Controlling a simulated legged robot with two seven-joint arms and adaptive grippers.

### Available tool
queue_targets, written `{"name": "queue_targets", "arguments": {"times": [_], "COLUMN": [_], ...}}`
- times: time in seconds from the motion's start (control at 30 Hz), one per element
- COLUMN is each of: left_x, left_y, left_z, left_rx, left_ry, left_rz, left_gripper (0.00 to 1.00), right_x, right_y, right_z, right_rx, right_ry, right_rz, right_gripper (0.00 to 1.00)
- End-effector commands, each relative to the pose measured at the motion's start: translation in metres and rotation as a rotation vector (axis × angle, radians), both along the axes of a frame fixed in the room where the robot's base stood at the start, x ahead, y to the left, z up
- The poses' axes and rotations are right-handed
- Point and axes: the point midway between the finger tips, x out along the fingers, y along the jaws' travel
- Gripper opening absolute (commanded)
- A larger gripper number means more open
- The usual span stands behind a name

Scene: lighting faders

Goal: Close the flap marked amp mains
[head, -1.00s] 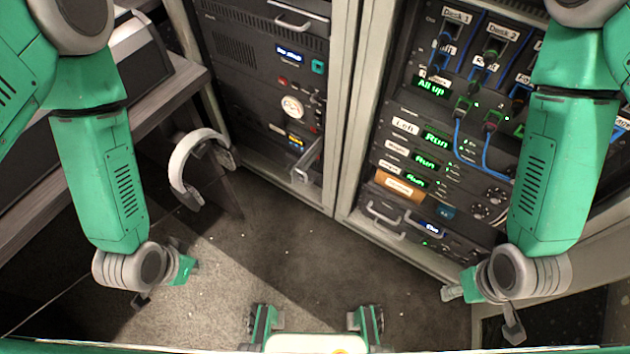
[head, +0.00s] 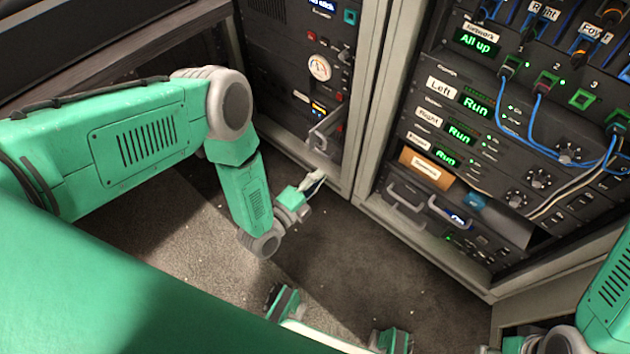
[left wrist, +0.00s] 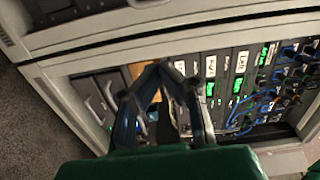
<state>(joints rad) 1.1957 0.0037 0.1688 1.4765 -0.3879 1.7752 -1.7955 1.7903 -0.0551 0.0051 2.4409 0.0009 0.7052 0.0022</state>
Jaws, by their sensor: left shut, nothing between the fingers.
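No lettering that I can read as amp mains shows. An orange-brown panel with a small white label (head: 426,167) is low in the right rack, below the lit Run displays; its wording is too small to read, and I cannot tell whether it is the flap. It also shows in the left wrist view (left wrist: 130,75), partly hidden behind the fingers. My left gripper (head: 314,180) is shut and empty, in front of the left rack's lower right corner in the head view; its fingertips also show in the left wrist view (left wrist: 153,70). My right gripper (head: 492,347) is mostly cut off at the bottom edge.
Grey handles (head: 405,196) stick out below the orange panel. Another grey handle (head: 322,132) projects from the left rack near my left gripper. Blue patch cables (head: 537,115) hang across the right rack. The floor (head: 350,250) before the racks is clear.

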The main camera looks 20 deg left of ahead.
Motion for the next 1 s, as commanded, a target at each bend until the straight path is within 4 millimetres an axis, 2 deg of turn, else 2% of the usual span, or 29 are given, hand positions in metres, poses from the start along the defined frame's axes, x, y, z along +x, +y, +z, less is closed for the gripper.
{"name": "queue_targets", "arguments": {"times": [0.1, 0.3, 0.4, 0.53, 1.0], "left_x": [0.027, 0.065, 0.072, 0.078, 0.081], "left_y": [-0.009, -0.018, -0.001, 0.009, 0.014], "left_z": [-0.003, -0.004, -0.004, -0.004, -0.002], "left_rx": [-0.001, -0.002, -0.001, -0.002, -0.002], "left_ry": [-0.004, -0.002, 0.000, 0.002, 0.003], "left_rz": [0.001, 0.001, 0.003, 0.001, -0.001], "left_gripper": [0.00, 0.00, 0.00, 0.00, 0.00], "right_x": [0.000, -0.001, -0.001, -0.001, -0.001], "right_y": [0.000, 0.000, 0.000, 0.000, 0.000], "right_z": [-0.015, -0.032, -0.038, -0.042, -0.043], "right_rx": [0.000, 0.000, 0.000, 0.000, 0.000], "right_ry": [0.001, 0.001, 0.001, 0.001, 0.001], "right_rz": [0.000, -0.001, -0.001, -0.001, -0.001], "right_gripper": [0.40, 0.40, 0.40, 0.40, 0.40]}}
